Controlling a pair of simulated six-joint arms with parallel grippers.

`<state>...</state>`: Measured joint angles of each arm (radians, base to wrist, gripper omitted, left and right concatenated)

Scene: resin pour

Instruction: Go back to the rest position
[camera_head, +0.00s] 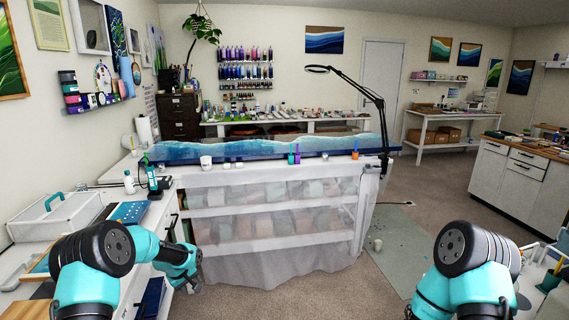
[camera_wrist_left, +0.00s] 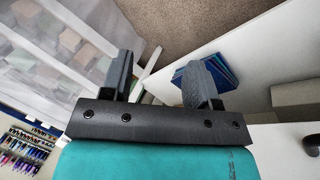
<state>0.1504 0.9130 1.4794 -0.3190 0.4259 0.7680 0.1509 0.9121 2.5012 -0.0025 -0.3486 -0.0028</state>
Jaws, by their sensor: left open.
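My left arm comes in at the lower left of the head view, with its wrist low in front of the white bench and beside the left side counter. My left gripper (camera_wrist_left: 163,75) shows in the left wrist view with its two dark fingers well apart and nothing between them. Beyond the fingers are a white panel, carpet and a blue item (camera_wrist_left: 220,72). My right arm is at the lower right of the head view, bent; its gripper is out of the picture.
The white bench (camera_head: 275,178) carries a blue wave-painted panel (camera_head: 250,147), cups (camera_head: 206,162) and a black lamp (camera_head: 362,90). Carpet between my arms is clear.

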